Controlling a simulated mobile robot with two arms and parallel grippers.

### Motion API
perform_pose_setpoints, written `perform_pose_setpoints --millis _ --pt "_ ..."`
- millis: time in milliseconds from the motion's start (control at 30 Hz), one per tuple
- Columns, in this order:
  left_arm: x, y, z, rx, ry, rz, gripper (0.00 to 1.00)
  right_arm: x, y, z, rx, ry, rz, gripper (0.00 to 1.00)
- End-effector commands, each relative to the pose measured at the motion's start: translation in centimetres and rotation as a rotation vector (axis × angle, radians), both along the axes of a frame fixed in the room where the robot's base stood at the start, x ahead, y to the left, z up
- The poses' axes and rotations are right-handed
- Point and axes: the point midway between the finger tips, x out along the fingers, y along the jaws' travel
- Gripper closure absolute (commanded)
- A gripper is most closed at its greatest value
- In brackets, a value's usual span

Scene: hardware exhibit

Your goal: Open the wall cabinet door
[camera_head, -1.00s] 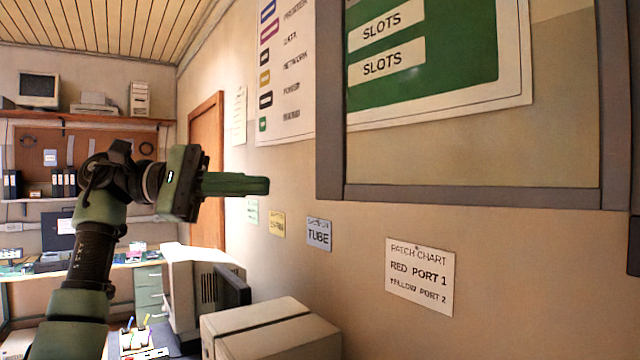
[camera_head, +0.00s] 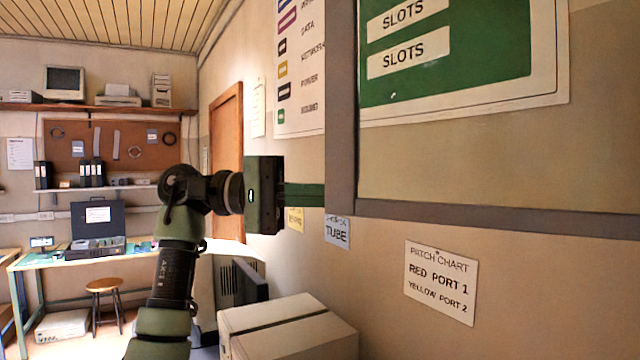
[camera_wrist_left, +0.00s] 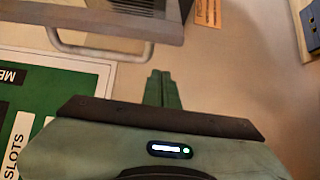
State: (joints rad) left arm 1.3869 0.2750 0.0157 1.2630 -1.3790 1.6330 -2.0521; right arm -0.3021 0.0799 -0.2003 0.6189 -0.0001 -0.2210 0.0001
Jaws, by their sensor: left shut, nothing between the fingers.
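The wall cabinet door appears as a grey-framed, see-through panel. Its left upright (camera_head: 342,110) and bottom rail (camera_head: 500,218) cross the right of the head view, nearer the camera than the wall. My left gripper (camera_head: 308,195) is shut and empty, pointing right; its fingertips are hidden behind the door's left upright. In the left wrist view the shut fingers (camera_wrist_left: 162,88) point up the picture, below a grey frame with a U-shaped metal handle (camera_wrist_left: 100,52). They look apart from the handle; contact with the frame cannot be told. My right gripper is not in view.
A green SLOTS poster (camera_head: 480,70) shows through the panel. A patch chart (camera_head: 440,282) hangs below it. A large box (camera_head: 285,328) stands beneath my left gripper. A desk (camera_head: 60,262), stool (camera_head: 104,288) and brown door (camera_head: 226,135) are farther left.

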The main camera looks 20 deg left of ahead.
Motion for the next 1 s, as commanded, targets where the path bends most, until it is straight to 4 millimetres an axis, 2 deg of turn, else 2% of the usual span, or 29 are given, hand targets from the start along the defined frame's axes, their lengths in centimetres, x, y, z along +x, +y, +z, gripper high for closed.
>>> perform_pose_setpoints --millis 100,300,700,867,1000 --pt "-1.5 0.7 0.2 0.000 -0.003 0.005 1.00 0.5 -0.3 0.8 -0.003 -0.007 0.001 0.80" --pt "-2.8 1.0 0.1 -0.001 -0.001 0.004 1.00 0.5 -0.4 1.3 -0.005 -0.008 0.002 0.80" --pt "-3.1 1.1 -0.1 0.000 -0.001 0.004 1.00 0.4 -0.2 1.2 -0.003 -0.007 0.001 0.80" --pt "-4.1 1.6 -0.5 0.005 -0.006 0.037 1.00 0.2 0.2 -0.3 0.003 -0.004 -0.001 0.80" --pt "-6.0 1.9 -0.7 0.005 -0.009 0.095 1.00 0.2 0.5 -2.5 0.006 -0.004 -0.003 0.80"
